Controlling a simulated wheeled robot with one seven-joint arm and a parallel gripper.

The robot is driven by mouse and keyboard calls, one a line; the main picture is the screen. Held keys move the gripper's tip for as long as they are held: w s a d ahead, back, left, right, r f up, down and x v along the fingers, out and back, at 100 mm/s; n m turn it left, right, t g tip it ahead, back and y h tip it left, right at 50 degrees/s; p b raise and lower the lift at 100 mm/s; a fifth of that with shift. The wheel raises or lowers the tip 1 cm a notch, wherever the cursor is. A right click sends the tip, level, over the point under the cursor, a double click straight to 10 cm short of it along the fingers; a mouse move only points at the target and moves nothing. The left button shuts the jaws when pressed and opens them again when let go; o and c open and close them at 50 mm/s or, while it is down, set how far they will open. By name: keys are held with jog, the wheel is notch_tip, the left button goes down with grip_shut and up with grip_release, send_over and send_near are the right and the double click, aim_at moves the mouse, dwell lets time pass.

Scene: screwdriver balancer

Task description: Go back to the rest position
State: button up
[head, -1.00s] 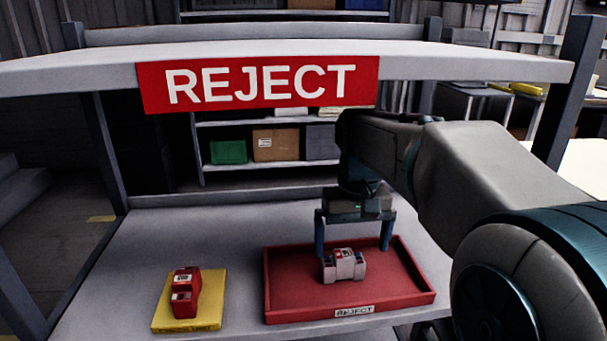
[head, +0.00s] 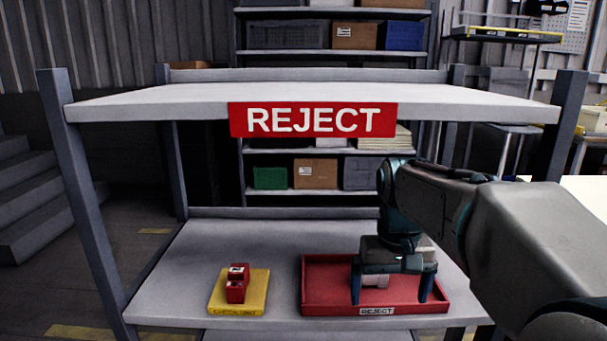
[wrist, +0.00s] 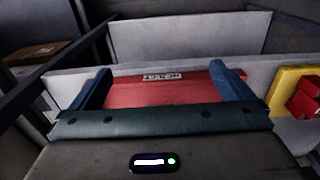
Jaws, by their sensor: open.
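My gripper (head: 391,300) is open, its two fingers spread apart at the front part of the red reject tray (head: 325,300). A pale grey part (head: 375,281) lies in the tray, mostly hidden behind the gripper in the head view. In the wrist view, my gripper (wrist: 165,75) has nothing between its fingers, and the tray (wrist: 150,95) shows beyond them with its label. The grey part does not show there. I cannot tell the exact height of the fingertips above the tray.
A red part (head: 237,283) sits on a yellow plate (head: 258,290) left of the tray. An upper shelf board (head: 180,102) with a red REJECT sign (head: 313,120) spans above the arm. Dark posts (head: 88,200) stand at the sides. The lower shelf is bare between plate and posts.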

jog(key=s+r+t+p, duration=0.2)
jog(key=s+r+p, duration=0.6)
jog(key=s+p, duration=0.4)
jog(key=shift+r+t+p, duration=0.3)
jog(key=shift+p, duration=2.2)
jog(key=shift+s, duration=0.1)
